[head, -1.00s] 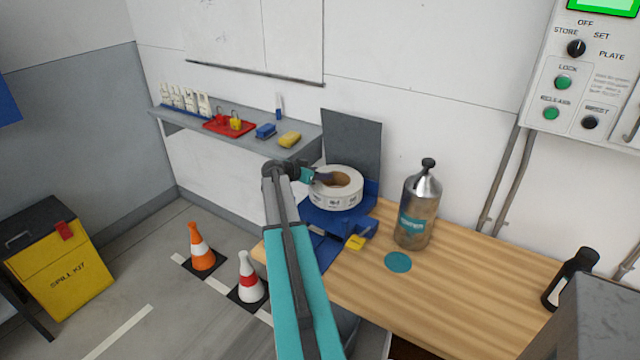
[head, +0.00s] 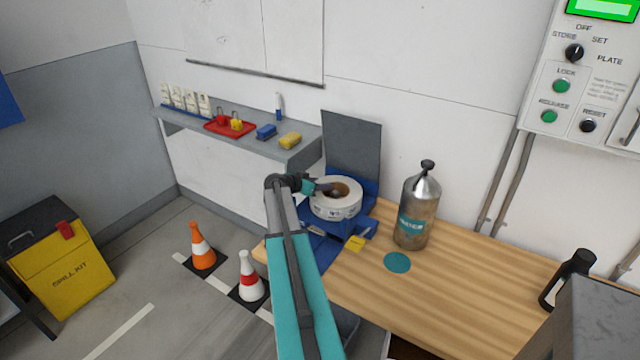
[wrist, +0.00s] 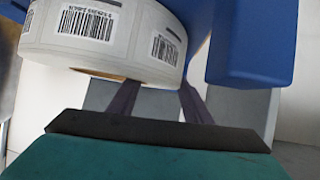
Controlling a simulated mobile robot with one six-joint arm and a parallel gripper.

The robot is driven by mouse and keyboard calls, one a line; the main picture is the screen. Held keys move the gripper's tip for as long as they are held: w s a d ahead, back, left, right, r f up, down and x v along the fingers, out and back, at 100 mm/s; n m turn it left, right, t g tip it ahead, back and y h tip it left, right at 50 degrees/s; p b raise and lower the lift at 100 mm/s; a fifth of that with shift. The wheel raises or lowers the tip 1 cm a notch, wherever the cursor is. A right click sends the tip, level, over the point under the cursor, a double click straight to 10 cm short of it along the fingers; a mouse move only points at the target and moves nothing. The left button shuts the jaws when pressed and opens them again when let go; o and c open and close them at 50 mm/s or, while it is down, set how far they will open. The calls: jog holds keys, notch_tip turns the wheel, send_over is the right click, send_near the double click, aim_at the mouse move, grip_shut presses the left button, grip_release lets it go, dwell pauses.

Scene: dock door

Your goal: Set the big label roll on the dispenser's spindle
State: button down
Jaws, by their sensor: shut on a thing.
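The big label roll (head: 335,212) is white with printed labels and a brown core. It sits level, low over the blue dispenser (head: 326,226) on the wooden bench. My gripper (head: 325,188) is shut on the roll's left side, at the rim by the core. In the wrist view the roll (wrist: 105,38) shows its barcoded side at the upper left, and my gripper's dark fingers (wrist: 160,100) reach behind it. A blue dispenser part (wrist: 250,50) is close by at the right. The spindle is hidden, and I cannot tell whether the roll rests on the dispenser.
A metal bottle (head: 416,215) stands right of the dispenser, near a teal disc (head: 397,262). A dark panel (head: 352,145) rises behind the roll. A grey shelf (head: 300,148) with small items is at the left. The bench's middle right is clear.

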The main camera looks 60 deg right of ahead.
jog(key=shift+d, duration=0.1)
jog(key=c, duration=0.9)
grip_release()
jog(key=shift+f, duration=0.15)
jog(key=b+v, duration=0.3)
jog(key=v, duration=0.9)
